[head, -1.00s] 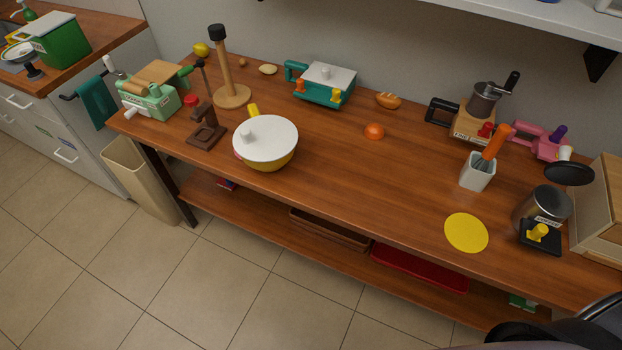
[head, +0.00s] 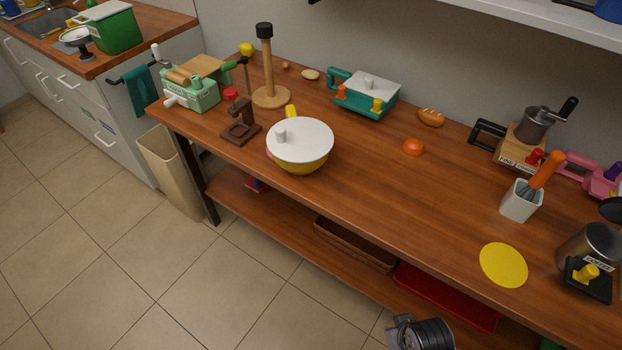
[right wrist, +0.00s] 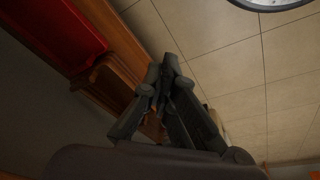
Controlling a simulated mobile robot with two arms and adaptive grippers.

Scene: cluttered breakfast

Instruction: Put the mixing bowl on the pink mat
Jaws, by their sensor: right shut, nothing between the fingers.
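A yellow bowl-shaped vessel (head: 303,164) with a flat white top, a white knob and a yellow handle stands upright on the wooden table, left of the middle. I cannot tell whether it is the mixing bowl. A sliver of pink (head: 269,154) shows at its left edge; whether this is the pink mat is unclear, as the vessel hides the rest. My right gripper (right wrist: 168,78) is shut and empty in the right wrist view, with the floor and lower shelf behind it. It is away from the vessel. My left gripper is not in view.
A yellow round mat (head: 503,265) lies near the table's front edge. A brown stand (head: 240,128) and a wooden holder (head: 270,96) are close to the vessel. An orange (head: 413,147) lies mid-table. The table between vessel and yellow mat is mostly clear.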

